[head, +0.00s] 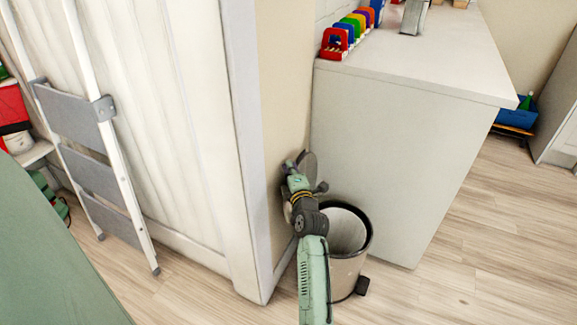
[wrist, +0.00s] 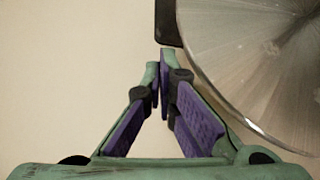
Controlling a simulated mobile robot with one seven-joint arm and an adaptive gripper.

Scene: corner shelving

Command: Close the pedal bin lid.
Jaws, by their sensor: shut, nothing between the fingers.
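The pedal bin (head: 347,262) stands on the floor between the wall and the end of the white counter. Its mouth is uncovered. Its round lid (head: 309,162) is raised, standing up at the back near the wall, partly hidden by my arm. In the wrist view the lid (wrist: 262,55) is a large brushed-metal disc at the right, with a dark piece (wrist: 167,22) by its left edge. My gripper (head: 291,167) is beside the raised lid, above the bin. In the wrist view my gripper (wrist: 159,70) is shut and empty, its fingertips close to the lid's edge; I cannot tell if they touch.
The counter (head: 400,150) rises just right of the bin, with coloured holders (head: 335,43) on top. A white panelled unit (head: 200,130) and a folding stepladder (head: 90,130) stand at the left. Open wooden floor (head: 460,260) lies at the right.

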